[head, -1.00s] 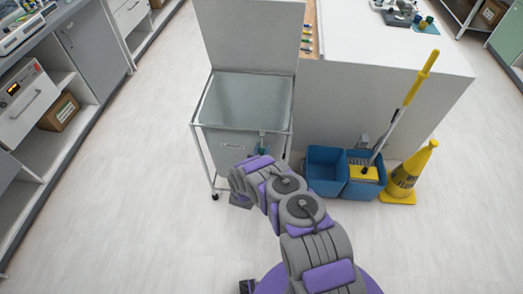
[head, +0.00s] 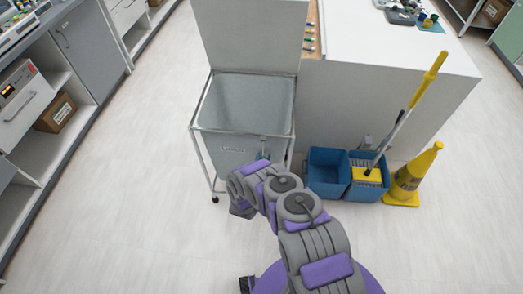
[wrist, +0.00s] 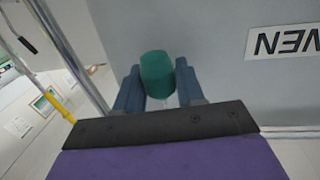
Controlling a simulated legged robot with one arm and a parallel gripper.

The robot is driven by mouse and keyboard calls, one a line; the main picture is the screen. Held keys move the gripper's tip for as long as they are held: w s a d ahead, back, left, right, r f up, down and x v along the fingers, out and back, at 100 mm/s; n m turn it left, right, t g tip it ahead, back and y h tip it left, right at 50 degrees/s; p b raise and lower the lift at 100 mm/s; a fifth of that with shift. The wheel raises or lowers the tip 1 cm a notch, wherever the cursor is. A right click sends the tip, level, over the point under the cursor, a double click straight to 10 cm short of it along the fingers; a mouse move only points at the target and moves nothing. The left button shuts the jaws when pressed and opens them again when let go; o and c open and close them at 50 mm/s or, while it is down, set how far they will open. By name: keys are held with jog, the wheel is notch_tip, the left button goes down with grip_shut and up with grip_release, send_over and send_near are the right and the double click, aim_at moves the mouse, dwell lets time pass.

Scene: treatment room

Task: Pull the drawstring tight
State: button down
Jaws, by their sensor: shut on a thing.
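A grey linen bag (head: 229,150) hangs in a wheeled metal-frame hamper (head: 198,158) with its lid (head: 250,36) raised. A rounded green piece (wrist: 157,74), seemingly the drawstring's toggle, is at the bag's front in the wrist view. My gripper (wrist: 158,92) is shut on it, with one dark blue finger on each side. In the head view my gripper (head: 262,157) is at the right part of the hamper's front, partly hidden by my arm. No cord can be made out clearly, and the bag's mouth looks wide open.
Blue mop buckets (head: 328,173), a yellow-handled mop (head: 404,115) and a yellow wet-floor cone (head: 411,176) stand right of the hamper. A white-topped counter (head: 399,52) is behind them. Cabinets (head: 90,48) line the left. The floor left of the hamper is clear.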

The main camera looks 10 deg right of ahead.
jog(key=shift+w+a, duration=0.1)
jog(key=shift+r, duration=0.15)
jog(key=c, duration=0.8)
grip_release()
jog(key=v, duration=1.7)
jog(key=shift+s+f+b, duration=0.2)
jog(key=shift+s+b, duration=0.05)
jog(key=shift+b, duration=0.05)
jog(key=shift+c, duration=0.5)
